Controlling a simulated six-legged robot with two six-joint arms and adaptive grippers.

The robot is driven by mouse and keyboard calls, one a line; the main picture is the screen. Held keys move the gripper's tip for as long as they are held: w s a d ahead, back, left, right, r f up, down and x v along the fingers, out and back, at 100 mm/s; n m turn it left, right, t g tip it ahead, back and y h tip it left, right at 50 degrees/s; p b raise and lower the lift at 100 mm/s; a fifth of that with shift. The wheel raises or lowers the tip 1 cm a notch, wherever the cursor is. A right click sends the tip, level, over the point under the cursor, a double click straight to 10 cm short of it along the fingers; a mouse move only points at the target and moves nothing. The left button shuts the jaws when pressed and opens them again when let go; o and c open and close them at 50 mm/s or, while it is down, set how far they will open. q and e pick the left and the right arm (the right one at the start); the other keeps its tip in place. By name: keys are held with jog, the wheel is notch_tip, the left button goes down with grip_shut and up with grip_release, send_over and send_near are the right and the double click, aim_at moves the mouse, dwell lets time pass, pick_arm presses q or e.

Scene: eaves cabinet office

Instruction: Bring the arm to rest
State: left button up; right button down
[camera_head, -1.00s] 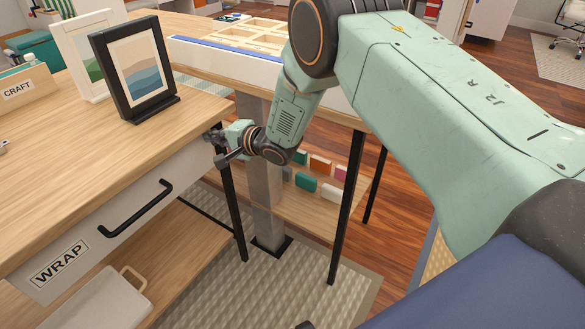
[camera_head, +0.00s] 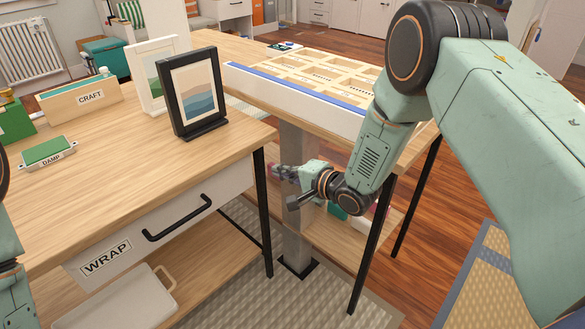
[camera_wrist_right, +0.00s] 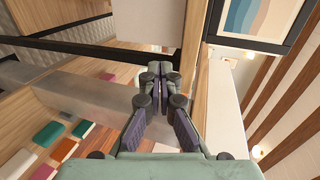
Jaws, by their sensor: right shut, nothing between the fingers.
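My right gripper (camera_head: 284,186) hangs beside the right end of the wooden desk (camera_head: 110,190), in front of the grey post (camera_head: 295,240) and below the desk top. The right wrist view shows its fingers (camera_wrist_right: 160,72) together and empty, close to a wooden edge. The drawer (camera_head: 160,220) labelled WRAP, with a black handle, is shut, to the left of the gripper. On the left, a bit of my left arm shows at the picture's edge; its gripper is out of view.
A black picture frame (camera_head: 194,92) and a white one (camera_head: 150,72) stand near the desk's right end. A CRAFT box (camera_head: 80,98) and a green DAMP pad (camera_head: 47,150) lie further left. A second table (camera_head: 345,115) holds a wooden divided tray (camera_head: 320,74). Coloured blocks sit on a low shelf.

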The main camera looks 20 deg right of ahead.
jog(key=s+d+f+n+g+h, duration=0.2)
jog(key=s+f+n+g+h, duration=0.15)
jog(key=s+f, duration=0.45)
jog(key=s+d+f+n+g+h, duration=0.25)
jog(key=s+f+n, duration=0.2)
jog(key=s, duration=0.65)
jog(key=s+f+n+g, duration=0.1)
jog(key=s+g, duration=0.1)
jog(key=s, duration=0.6)
jog(key=s+d+f+n+g, duration=0.1)
jog(key=s+g, duration=0.1)
jog(key=s, duration=0.7)
jog(key=s+d+f+n+g+h, duration=0.1)
jog(key=s+g, duration=0.1)
jog(key=s, duration=0.6)
jog(key=shift+s+n+g+p, duration=0.3)
jog(key=shift+s, duration=0.05)
